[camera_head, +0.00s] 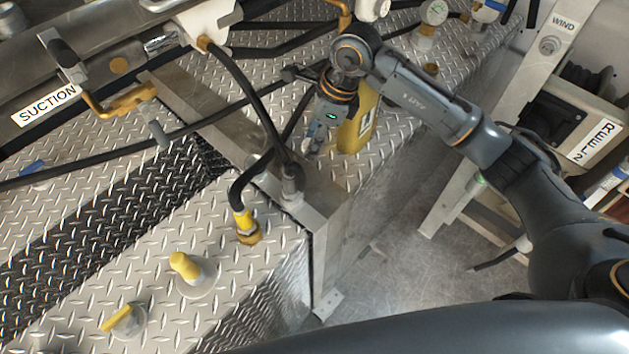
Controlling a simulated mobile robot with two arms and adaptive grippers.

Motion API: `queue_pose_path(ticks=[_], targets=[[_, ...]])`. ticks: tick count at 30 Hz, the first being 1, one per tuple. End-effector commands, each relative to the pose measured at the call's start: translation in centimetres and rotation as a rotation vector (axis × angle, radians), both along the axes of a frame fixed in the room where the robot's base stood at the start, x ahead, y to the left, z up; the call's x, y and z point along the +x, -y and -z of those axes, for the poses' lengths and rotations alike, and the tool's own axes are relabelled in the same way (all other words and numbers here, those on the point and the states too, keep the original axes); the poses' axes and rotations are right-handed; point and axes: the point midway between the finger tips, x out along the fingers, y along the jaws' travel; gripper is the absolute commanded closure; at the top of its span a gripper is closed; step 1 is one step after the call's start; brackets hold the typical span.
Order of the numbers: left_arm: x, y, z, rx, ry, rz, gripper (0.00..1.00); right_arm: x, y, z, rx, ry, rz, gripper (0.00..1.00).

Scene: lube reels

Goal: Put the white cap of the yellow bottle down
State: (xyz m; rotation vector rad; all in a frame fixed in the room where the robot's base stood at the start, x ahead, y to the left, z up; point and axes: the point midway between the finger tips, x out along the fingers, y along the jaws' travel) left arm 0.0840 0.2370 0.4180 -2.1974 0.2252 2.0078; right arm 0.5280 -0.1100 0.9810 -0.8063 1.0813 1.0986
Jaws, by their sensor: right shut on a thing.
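The yellow bottle (360,122) stands on the diamond-plate deck in the upper middle, partly hidden behind my right wrist. A dark label shows on its side. My right gripper (313,149) points down just left of the bottle, low above the plate near its raised metal edge. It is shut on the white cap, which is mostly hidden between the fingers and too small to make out. I cannot tell whether the cap touches the plate. My left gripper is not in view.
A black hose with a fitting (291,180) rises close to the left of my right gripper. A yellow-collared hose end (243,222) and yellow valve handles (184,264) stand on the lower-left deck. The plate right of the bottle (400,125) is bare.

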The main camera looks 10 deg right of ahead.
Motion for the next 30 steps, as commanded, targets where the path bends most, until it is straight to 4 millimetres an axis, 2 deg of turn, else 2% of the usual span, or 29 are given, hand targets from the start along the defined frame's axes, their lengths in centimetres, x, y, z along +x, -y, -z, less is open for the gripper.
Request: queue_pose_path(ticks=[7, 14, 21, 30], targets=[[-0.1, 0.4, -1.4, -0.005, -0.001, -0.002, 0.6, -0.2, 0.0, 4.3, -0.002, -0.009, 0.012, 0.91], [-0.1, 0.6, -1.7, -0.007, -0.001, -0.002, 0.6, 0.0, 0.0, 6.4, -0.002, -0.005, 0.01, 0.91], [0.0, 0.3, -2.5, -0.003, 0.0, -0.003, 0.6, -0.1, 0.0, 9.5, -0.001, -0.006, 0.01, 0.91], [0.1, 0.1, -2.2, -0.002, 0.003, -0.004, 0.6, 0.0, 0.0, 9.9, -0.002, -0.002, 0.008, 0.91]])
